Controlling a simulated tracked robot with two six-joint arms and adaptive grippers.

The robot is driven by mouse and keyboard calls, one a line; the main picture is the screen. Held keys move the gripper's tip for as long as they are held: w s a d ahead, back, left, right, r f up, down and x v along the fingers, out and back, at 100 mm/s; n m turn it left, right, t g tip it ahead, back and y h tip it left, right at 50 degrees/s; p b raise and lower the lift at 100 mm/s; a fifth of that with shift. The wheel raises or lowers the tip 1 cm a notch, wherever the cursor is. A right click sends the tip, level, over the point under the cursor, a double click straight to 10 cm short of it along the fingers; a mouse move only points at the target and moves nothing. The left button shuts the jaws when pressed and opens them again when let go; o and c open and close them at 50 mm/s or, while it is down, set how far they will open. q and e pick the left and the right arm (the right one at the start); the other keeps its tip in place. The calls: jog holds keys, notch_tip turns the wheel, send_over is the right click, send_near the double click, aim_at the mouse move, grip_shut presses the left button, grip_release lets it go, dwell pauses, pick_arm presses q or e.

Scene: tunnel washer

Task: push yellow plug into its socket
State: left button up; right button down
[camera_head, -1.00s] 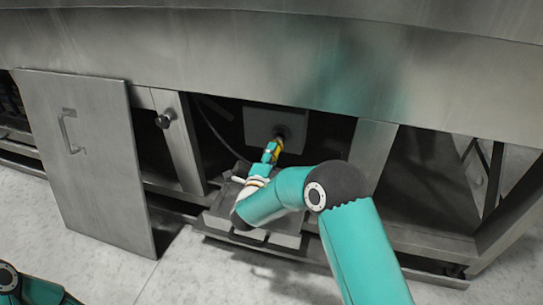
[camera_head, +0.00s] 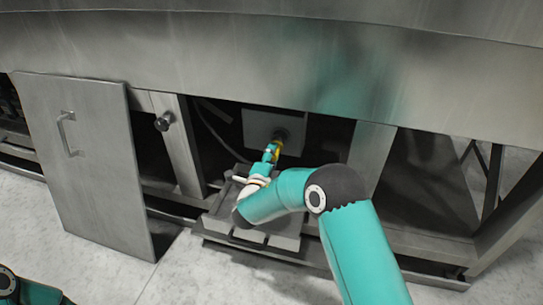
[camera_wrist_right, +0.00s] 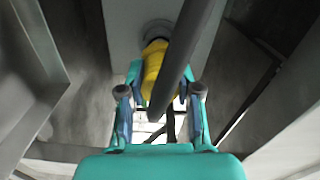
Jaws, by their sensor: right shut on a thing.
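The yellow plug (camera_wrist_right: 154,66) is between the fingers of my right gripper (camera_wrist_right: 160,97), which is shut on it. In the head view the plug (camera_head: 279,145) is a small yellow patch beyond my right gripper (camera_head: 270,153). The plug's far end meets the round grey socket (camera_wrist_right: 157,30) in the right wrist view. In the head view the socket (camera_head: 281,134) is a dark round fitting on a grey box. A dark cable crosses in front of the plug and hides part of it. How deep the plug sits cannot be told. My left gripper is out of view.
The grey box (camera_head: 257,121) sits inside an opening under the steel machine body (camera_head: 250,50). A steel post (camera_head: 371,150) stands right of the opening. A panel with a handle (camera_head: 85,150) leans at left. A grey tray-like base (camera_head: 275,241) lies below my right arm.

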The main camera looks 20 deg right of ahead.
jog(key=shift+w+d, duration=0.4)
jog(key=shift+w, duration=0.2)
dwell(0.4)
jog(key=c, duration=0.7)
grip_release()
jog(key=shift+s+a, duration=0.15)
jog(key=shift+p+v, duration=0.75)
jog(key=shift+v, duration=4.6)
